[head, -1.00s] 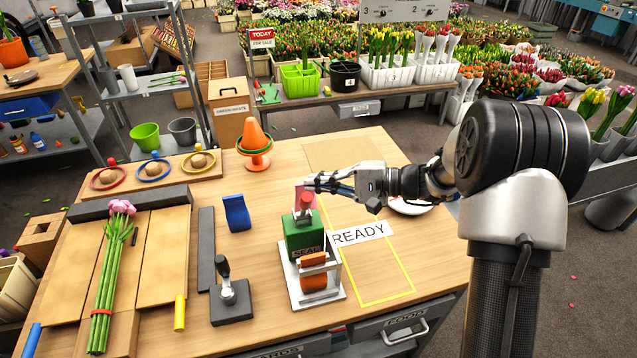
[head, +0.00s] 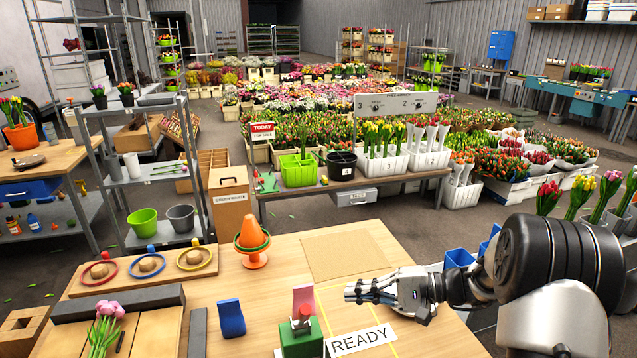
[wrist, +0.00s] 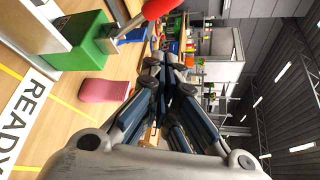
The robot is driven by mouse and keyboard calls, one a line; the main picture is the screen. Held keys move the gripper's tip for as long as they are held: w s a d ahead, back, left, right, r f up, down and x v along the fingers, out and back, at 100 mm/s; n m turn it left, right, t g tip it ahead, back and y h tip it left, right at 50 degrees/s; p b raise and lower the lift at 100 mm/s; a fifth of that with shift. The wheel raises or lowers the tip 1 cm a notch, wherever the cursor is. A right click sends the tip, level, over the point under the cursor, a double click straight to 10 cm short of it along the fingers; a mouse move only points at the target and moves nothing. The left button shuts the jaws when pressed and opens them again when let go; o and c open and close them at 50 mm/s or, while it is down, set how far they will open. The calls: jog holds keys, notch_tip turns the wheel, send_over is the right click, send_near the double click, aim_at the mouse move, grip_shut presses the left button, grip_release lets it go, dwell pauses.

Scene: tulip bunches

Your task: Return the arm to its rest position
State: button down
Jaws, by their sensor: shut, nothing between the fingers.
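My gripper (head: 352,291) is shut and empty. My arm reaches in from the right side of the head view.
A READY label (head: 358,340) lies on the bench below my gripper. An orange cone (head: 252,240) and a blue block (head: 231,318) stand to the left. Pink tulips (head: 104,328) lie on a board at the lower left. The bench behind my gripper holds a flat tan mat (head: 345,252).

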jog(key=s+a+r+n+g+h, duration=0.2)
jog(key=s+r+h, duration=0.2)
jog(key=s, duration=0.5)
jog(key=s+a+r+n+g+h, duration=0.1)
jog(key=s+a+r+n+h, duration=0.2)
jog(key=s, duration=0.6)
jog(key=s+d+r+n+t+h, duration=0.1)
jog(key=s+d+r+t+h, duration=0.1)
jog(key=s+d+t+h, duration=0.2)
jog(key=s+d+h, duration=0.3)
jog(key=s+d, duration=0.1)
jog(key=s, duration=0.4)
jog(key=shift+s+d+n+h, duration=0.15)
jog(key=shift+n+h, duration=0.15)
jog(key=shift+h, duration=0.1)
